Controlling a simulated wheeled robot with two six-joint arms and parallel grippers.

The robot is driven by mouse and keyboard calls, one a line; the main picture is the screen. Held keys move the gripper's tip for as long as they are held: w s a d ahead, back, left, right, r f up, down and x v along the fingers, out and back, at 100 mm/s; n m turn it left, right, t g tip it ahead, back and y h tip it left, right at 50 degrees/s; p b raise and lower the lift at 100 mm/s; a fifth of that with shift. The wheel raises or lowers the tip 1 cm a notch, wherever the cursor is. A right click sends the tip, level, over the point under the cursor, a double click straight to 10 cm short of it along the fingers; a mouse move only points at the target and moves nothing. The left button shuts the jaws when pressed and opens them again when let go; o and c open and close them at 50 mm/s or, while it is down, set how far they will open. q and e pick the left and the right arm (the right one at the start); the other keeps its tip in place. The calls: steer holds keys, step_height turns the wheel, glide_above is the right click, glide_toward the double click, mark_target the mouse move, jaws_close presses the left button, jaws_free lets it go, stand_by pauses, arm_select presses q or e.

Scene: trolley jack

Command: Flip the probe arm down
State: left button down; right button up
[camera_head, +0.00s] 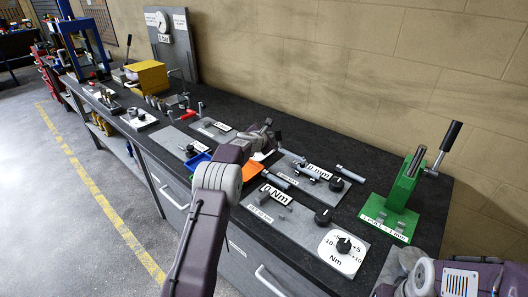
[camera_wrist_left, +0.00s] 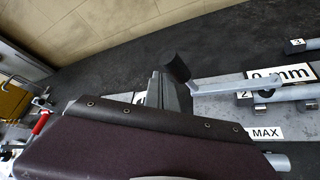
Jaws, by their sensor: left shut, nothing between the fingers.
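The gauge plate marked "0 mm" (camera_head: 318,170) lies on the dark bench top, just right of my left gripper. In the left wrist view, a thin light-grey bar (camera_wrist_left: 235,83), seemingly the probe arm, runs from the "0 mm" label (camera_wrist_left: 281,76) towards a black tip (camera_wrist_left: 176,67). My left gripper (camera_head: 264,136) is shut and empty, above the plate's far left edge. In the left wrist view its dark fingers (camera_wrist_left: 165,92) are close beside the black tip; I cannot tell whether they touch. My right arm shows at lower right, its gripper out of view.
A plate marked "0 Nm" (camera_head: 276,194) with a black knob and a round white dial (camera_head: 343,252) lies nearer the front edge. A green lever press (camera_head: 398,192) stands at right. A yellow box (camera_head: 147,77) and small fixtures are further left. A wall runs behind.

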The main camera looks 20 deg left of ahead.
arm_select(q)
steer(key=shift+d+r, duration=0.15)
steer(key=shift+d, duration=0.1)
steer(key=shift+d, duration=0.15)
stand_by(0.4)
steer(key=shift+s, duration=0.1)
